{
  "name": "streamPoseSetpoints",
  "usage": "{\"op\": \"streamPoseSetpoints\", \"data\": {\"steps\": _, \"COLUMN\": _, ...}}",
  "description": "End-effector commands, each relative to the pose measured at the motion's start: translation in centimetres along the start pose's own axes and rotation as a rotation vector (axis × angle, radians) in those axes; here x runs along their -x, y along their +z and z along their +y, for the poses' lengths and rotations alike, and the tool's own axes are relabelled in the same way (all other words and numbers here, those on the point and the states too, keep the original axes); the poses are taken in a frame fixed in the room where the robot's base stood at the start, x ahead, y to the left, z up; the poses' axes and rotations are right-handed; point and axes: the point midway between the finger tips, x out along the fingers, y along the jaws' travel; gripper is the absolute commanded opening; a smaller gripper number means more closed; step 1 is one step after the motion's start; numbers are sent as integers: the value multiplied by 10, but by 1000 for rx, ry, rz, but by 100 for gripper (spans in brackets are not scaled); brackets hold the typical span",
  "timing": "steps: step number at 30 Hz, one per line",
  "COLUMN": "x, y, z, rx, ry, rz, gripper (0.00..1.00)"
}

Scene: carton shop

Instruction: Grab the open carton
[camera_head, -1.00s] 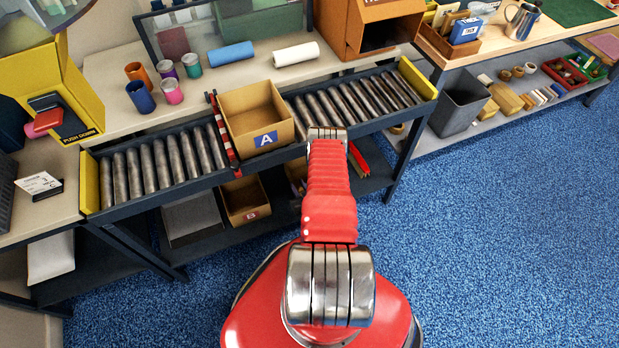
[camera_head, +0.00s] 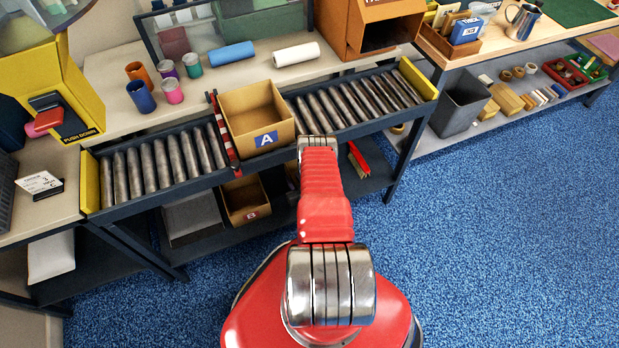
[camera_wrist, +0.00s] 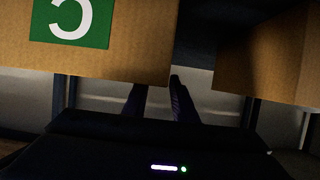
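An open-topped carton with a blue "A" label (camera_head: 257,117) stands on the roller conveyor. An open carton with a "B" label (camera_head: 245,201) sits on the shelf below. In the wrist view a brown carton with a green label, apparently "C" (camera_wrist: 140,45), fills the upper left; its top lies out of frame. Another brown carton (camera_wrist: 275,60) is at the right, across a dark gap. My gripper (camera_wrist: 160,90) shows two dark fingers with a gap between them, empty, below the labelled carton's edge. In the head view my gripper is hidden behind my arm.
The conveyor rollers (camera_head: 160,165) have a red-and-white striped bar (camera_head: 223,132) beside carton A. A red brush-like item (camera_head: 358,158) lies on the lower shelf. The blue floor at right is clear.

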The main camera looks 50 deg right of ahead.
Motion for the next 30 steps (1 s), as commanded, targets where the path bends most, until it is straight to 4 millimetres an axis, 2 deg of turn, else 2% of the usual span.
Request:
{"op": "streamPoseSetpoints", "data": {"steps": 4, "x": -16, "y": 1, "z": -1, "rx": 1, "ry": -1, "rz": 0, "gripper": 25}}
{"op": "streamPoseSetpoints", "data": {"steps": 9, "x": -27, "y": 0, "z": -1, "rx": 0, "ry": 0, "rz": 0, "gripper": 25}}
{"op": "streamPoseSetpoints", "data": {"steps": 26, "x": -28, "y": 0, "z": -1, "rx": 0, "ry": 0, "rz": -1, "gripper": 25}}
{"op": "streamPoseSetpoints", "data": {"steps": 30, "x": -28, "y": 0, "z": -1, "rx": 0, "ry": 0, "rz": -1, "gripper": 17}}
